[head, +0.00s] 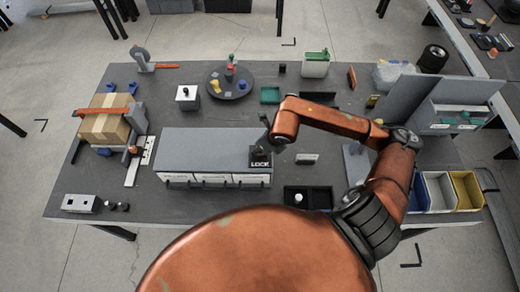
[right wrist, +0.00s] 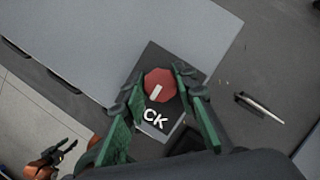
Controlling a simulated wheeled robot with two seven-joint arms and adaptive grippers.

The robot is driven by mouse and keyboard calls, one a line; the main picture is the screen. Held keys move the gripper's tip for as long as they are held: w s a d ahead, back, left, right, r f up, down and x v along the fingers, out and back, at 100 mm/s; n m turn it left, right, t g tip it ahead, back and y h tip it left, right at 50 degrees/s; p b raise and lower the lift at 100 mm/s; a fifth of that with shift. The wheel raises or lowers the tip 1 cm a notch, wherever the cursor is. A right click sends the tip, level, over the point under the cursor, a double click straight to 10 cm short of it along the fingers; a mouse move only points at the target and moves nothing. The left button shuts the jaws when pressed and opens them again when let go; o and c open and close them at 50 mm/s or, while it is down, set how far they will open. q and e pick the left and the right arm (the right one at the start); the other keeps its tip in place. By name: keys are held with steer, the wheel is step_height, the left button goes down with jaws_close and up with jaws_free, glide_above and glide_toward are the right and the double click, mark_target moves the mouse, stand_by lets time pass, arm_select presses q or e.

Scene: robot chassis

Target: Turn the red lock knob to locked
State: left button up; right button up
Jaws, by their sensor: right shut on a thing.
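The red lock knob (right wrist: 160,83) is a faceted disc with a white pointer mark, seen from above in the right wrist view. It sits on a dark plate (right wrist: 152,55) with white lettering, of which "CK" shows. The white mark lies on the lettering side of the knob. My right gripper (right wrist: 159,79) is shut on the knob, one green-backed finger on each side. In the head view the right gripper (head: 262,142) hides the knob, just above the word LOCK. My left gripper (right wrist: 58,150) shows small at the lower left of the right wrist view; its opening is unclear.
The plate is at the right end of a long grey cabinet (head: 200,145).

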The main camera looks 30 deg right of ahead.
stand_by(0.3)
steer(key=o, duration=1.1)
steer(key=v, duration=1.2)
steer(key=shift+a, duration=0.1)
steer(key=shift+a, duration=0.1)
